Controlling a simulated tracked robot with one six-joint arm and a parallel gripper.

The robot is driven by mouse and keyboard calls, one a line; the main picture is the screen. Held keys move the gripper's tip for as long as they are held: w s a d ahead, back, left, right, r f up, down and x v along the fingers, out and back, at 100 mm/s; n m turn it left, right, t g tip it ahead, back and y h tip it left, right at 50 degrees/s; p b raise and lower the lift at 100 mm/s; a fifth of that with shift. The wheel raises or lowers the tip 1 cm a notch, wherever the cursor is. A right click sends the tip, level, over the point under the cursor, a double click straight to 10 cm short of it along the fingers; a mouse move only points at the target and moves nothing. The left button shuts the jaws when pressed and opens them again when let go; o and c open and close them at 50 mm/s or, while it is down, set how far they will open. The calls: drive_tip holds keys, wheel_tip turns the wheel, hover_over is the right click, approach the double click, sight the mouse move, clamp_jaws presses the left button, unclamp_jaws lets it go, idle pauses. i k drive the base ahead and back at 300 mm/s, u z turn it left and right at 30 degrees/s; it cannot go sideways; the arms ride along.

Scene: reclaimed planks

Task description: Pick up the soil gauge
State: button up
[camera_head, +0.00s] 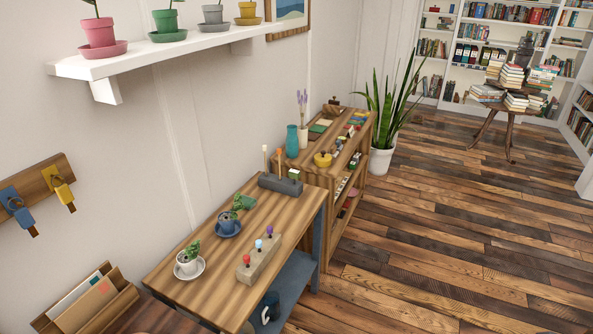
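I cannot tell for sure which thing is the soil gauge. Nearer, a pale block (262,261) holds three upright pieces with round heads: red (246,260), blue (258,244) and purple (269,231). My gripper is not in view.
The side table (212,293) also bears a blue potted plant (228,222) and a white potted plant (187,264). A low shelf (330,172) with a teal vase (292,141) stands beyond it. A wall shelf (130,62) overhangs at left. The plank floor (450,240) at right is clear.

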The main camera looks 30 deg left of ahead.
sight(295, 174)
drive_tip(key=z, duration=0.05)
drive_tip(key=i, duration=2.45)
drive_tip(key=u, duration=2.75)
